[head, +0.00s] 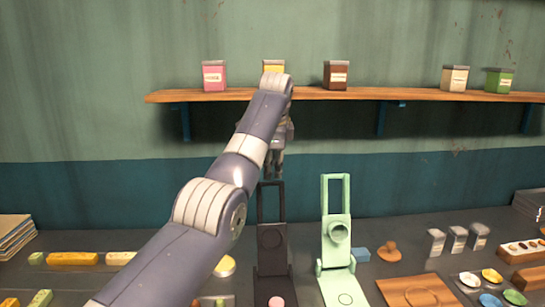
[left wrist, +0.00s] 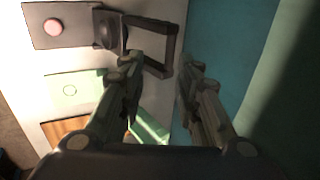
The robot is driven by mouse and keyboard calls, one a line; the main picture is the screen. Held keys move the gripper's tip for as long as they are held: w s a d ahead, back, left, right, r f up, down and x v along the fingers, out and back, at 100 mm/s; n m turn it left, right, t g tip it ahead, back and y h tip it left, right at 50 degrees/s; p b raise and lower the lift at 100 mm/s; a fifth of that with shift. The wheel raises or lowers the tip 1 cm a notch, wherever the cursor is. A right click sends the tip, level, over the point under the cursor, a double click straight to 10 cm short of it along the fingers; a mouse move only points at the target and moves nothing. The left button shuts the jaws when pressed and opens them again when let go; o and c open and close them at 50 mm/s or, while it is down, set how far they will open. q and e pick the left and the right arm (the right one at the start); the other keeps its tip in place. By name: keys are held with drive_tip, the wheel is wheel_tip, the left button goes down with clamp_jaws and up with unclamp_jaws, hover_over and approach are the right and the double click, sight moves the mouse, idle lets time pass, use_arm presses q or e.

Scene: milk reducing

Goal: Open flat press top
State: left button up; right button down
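A dark press (head: 271,240) stands on the counter with its top and rectangular handle raised upright. A small pink round piece (head: 276,301) lies on its base; the press also shows in the left wrist view (left wrist: 75,32) with the pink piece (left wrist: 54,27). A green press (head: 337,238) stands to its right, its top also upright. My left gripper (head: 273,172) points down at the dark handle's upper end. In the left wrist view its fingers (left wrist: 160,70) are apart, with the handle frame (left wrist: 170,50) near the tips; I cannot tell whether they touch. My right gripper is out of view.
A wooden shelf (head: 300,95) with several small boxes is on the wall behind my left arm. Yellow blocks (head: 73,259) lie at left. A wooden board (head: 414,291), small canisters (head: 458,239) and coloured dishes (head: 491,276) are at right.

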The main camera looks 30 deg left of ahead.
use_arm(q)
drive_tip(key=shift+v, duration=1.55)
